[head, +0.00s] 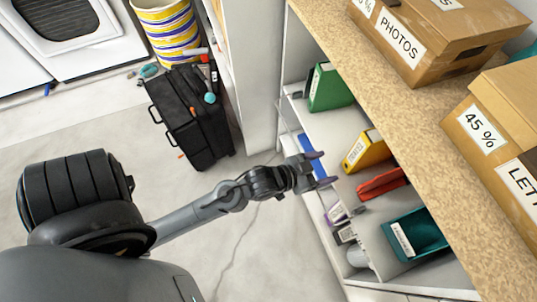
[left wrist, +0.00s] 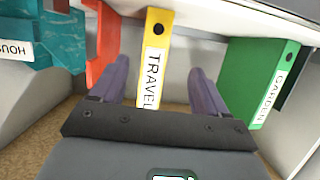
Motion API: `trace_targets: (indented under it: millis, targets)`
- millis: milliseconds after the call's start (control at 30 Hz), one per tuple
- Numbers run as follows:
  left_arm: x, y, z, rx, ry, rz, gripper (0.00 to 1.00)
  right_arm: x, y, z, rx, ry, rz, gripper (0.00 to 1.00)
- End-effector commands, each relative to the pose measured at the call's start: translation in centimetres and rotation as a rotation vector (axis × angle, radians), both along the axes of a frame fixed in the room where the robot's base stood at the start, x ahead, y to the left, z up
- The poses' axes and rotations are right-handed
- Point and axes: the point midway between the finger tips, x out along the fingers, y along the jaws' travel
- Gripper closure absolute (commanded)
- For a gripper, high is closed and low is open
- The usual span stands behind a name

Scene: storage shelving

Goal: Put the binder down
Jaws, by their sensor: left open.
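My left gripper (head: 321,169) is in front of the shelving, its two purple fingers spread apart and empty. In the left wrist view the fingers (left wrist: 160,92) frame the yellow binder (left wrist: 157,50), labelled TRAVEL. In the head view the yellow binder (head: 366,148) stands on the shelf a little beyond the fingertips, apparently clear of them. A green binder (head: 329,88) leans at the far end of the shelf; it also shows in the left wrist view (left wrist: 248,72), labelled GARDEN. My right gripper is out of view.
A blue item (head: 308,152) shows behind the gripper, partly hidden. Cardboard boxes (head: 402,50) sit on the worktop (head: 377,93) above.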

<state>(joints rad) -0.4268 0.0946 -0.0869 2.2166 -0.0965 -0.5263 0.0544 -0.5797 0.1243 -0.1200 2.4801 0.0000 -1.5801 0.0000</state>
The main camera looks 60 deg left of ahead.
Motion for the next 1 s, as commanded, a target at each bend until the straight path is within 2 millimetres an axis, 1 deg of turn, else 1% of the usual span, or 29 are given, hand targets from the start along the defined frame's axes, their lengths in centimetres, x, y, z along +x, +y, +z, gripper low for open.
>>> trace_targets:
  millis: [100, 167, 200, 267, 300, 400, 500, 600, 700, 1000]
  targets:
    - [-3.2, 0.7, -2.4, 0.053, 0.223, 0.021, 0.25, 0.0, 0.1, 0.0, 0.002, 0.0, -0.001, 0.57]
    - [-5.2, 1.1, -3.6, 0.079, 0.341, 0.03, 0.25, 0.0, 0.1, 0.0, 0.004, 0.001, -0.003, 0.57]
    - [-6.5, 1.3, -4.2, 0.095, 0.415, 0.035, 0.25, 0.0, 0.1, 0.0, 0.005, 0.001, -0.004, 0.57]
    - [-8.6, 1.7, -4.9, 0.116, 0.524, 0.042, 0.25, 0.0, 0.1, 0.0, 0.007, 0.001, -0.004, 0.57]
    - [-10.0, 1.9, -5.3, 0.128, 0.59, 0.044, 0.25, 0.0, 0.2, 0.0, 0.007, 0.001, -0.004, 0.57]
    - [-13.1, 2.3, -5.9, 0.153, 0.734, 0.049, 0.25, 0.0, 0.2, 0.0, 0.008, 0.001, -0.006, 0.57]
    - [-15.5, 2.7, -6.1, 0.169, 0.836, 0.051, 0.25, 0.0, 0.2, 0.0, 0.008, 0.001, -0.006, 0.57]
    - [-16.9, 2.8, -6.1, 0.18, 0.897, 0.052, 0.25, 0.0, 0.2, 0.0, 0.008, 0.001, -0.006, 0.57]
    - [-17.4, 2.9, -6.1, 0.184, 0.922, 0.051, 0.25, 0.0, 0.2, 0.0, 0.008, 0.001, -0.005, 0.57]
    - [-17.5, 2.9, -6.0, 0.184, 0.924, 0.052, 0.25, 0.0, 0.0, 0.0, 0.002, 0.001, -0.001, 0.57]
